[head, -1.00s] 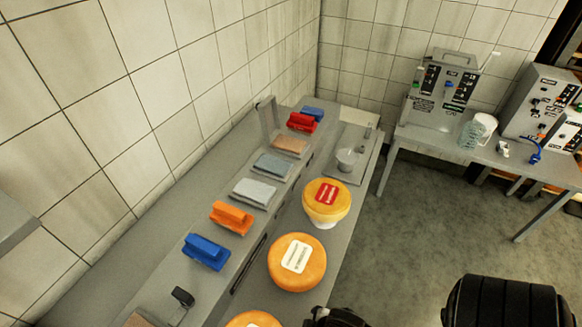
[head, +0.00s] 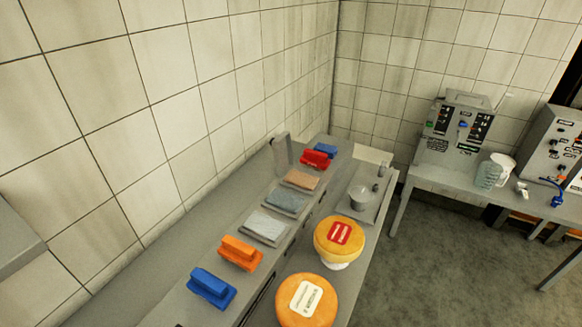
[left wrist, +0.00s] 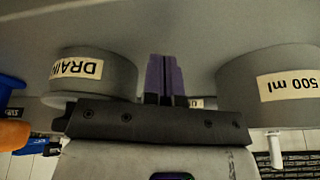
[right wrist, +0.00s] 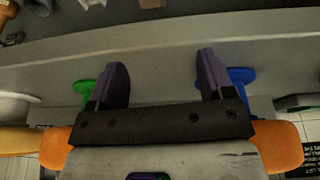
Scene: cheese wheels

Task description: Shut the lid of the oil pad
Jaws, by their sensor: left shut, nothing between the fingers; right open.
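In the head view, a brown pad (head: 301,179) and two grey pads (head: 286,201) (head: 265,228) lie in a row on the shelf along the wall. An upright grey plate (head: 282,152) stands at the back of the row near the brown pad. I cannot read which is the oil pad or tell whether the plate is its lid. In the left wrist view my left gripper (left wrist: 166,75) is shut and empty. In the right wrist view my right gripper (right wrist: 160,75) is open with nothing between its fingers. Neither gripper shows in the head view.
Blue (head: 212,288) and orange (head: 240,252) brushes lie nearer, a red brush (head: 316,158) farther. Cheese wheels (head: 338,240) (head: 306,300) sit beside the shelf. Grey round containers labelled DRAIN (left wrist: 95,75) and 500 ml (left wrist: 268,85) flank my left gripper in its wrist view.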

